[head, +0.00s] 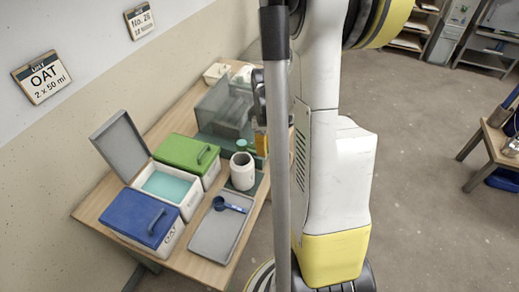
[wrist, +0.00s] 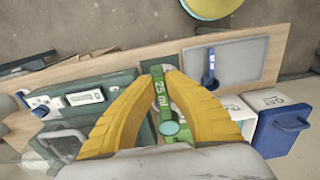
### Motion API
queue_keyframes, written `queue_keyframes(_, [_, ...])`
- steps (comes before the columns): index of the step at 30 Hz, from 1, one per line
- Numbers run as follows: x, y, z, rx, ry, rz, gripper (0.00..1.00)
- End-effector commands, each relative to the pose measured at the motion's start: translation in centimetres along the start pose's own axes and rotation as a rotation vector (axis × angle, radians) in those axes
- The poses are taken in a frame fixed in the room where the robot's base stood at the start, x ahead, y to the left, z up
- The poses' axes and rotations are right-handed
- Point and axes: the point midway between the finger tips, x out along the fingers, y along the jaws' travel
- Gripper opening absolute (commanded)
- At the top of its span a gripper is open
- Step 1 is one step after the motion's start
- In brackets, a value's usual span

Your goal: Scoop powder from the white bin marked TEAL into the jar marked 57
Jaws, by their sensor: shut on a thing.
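The open white bin (head: 160,200) holds teal powder, with its grey lid (head: 119,146) tilted up; its marking is not readable. The white jar (head: 243,171) stands upright right of the bins, its mouth dark; no number is readable on it. My gripper (head: 261,143) is above the table, just behind and right of the jar in the head view. In the wrist view its yellow fingers (wrist: 160,105) are shut on a green scoop (wrist: 161,88) marked 25 ml. The scoop's bowl shows a teal surface, which looks like powder. It also shows in the head view (head: 243,144), above the jar's far side.
A blue-lidded bin (head: 140,217) marked OAT and a green-lidded bin (head: 187,153) flank the open bin. A grey tray (head: 211,246) with a blue scoop (head: 230,205) lies in front. A transparent grey box (head: 222,108) stands behind. A device with a display (wrist: 85,97) is left of my fingers.

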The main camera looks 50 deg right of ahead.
Motion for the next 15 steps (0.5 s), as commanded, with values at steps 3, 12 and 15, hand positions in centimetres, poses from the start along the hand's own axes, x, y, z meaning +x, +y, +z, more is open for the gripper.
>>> queue_keyframes(3, [0.5, 0.0, 0.1, 0.000, 0.000, 0.000, 0.00])
queue_keyframes(12, [2.5, 0.0, 0.0, 0.000, 0.000, 0.000, 0.00])
queue_keyframes(15, [3.1, 0.0, 0.0, 0.000, 0.000, 0.000, 0.00])
